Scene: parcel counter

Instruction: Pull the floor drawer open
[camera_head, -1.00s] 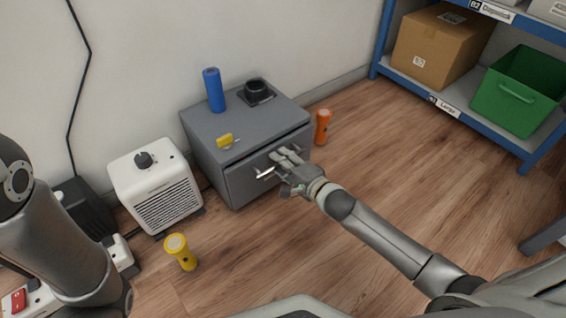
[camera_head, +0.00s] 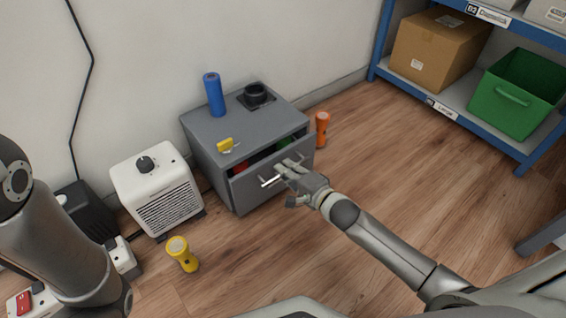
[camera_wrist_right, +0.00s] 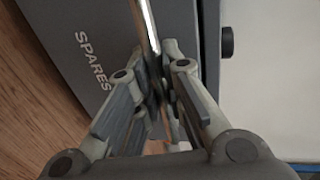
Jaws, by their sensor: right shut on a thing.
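The grey floor drawer (camera_head: 248,188) is part of a low grey cabinet (camera_head: 207,134) against the wall. The drawer stands partly open, with red and green things showing in the gap behind its front. My right gripper (camera_head: 282,171) is at the drawer front, shut on the metal bar handle (camera_head: 268,182). In the right wrist view the handle (camera_wrist_right: 146,22) runs between the fingers (camera_wrist_right: 158,92), beside the word SPARES on the drawer front (camera_wrist_right: 70,45). My left arm shows at the left edge of the head view; its gripper is out of view.
A yellow flashlight (camera_head: 182,254) stands on the floor in front.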

